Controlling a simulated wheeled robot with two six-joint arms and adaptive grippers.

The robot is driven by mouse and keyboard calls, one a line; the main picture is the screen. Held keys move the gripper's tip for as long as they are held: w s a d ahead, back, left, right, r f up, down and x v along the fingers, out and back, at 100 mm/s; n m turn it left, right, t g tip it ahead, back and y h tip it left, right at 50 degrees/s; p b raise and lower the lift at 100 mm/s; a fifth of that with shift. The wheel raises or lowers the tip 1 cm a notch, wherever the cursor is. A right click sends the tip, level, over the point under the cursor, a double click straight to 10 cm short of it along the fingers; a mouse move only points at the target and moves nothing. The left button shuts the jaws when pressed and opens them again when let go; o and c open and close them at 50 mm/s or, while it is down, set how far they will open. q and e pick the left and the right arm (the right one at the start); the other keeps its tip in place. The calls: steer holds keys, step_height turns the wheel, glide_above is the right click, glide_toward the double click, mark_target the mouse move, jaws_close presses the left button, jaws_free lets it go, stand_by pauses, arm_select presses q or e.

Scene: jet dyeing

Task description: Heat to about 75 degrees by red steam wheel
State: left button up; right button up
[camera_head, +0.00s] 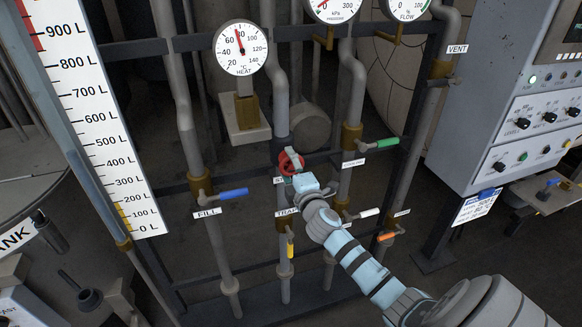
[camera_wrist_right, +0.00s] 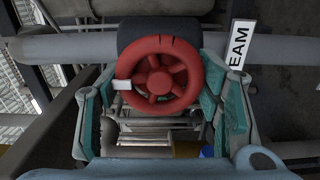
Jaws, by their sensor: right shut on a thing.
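The red steam wheel (camera_head: 291,163) is on a pipe at the centre of the head view. In the right wrist view the wheel (camera_wrist_right: 160,78) sits between my two teal finger pads, with a small white mark on its left rim. My right gripper (camera_head: 299,177) is shut on the wheel; it also shows in the right wrist view (camera_wrist_right: 157,100). The STEAM label (camera_wrist_right: 239,45) is partly hidden. The HEAT gauge (camera_head: 241,47) has its red needle between 60 and 80, at roughly 70 degrees. My left gripper is not in view.
Blue FILL (camera_head: 232,193), green (camera_head: 388,142), yellow (camera_head: 290,250), white (camera_head: 367,213) and orange (camera_head: 387,236) handles surround the wheel on nearby pipes. A level scale (camera_head: 95,110) stands left. A control cabinet (camera_head: 530,110) stands right.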

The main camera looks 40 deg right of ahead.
stand_by(0.4)
steer(key=o, duration=1.2)
steer(key=v, duration=1.2)
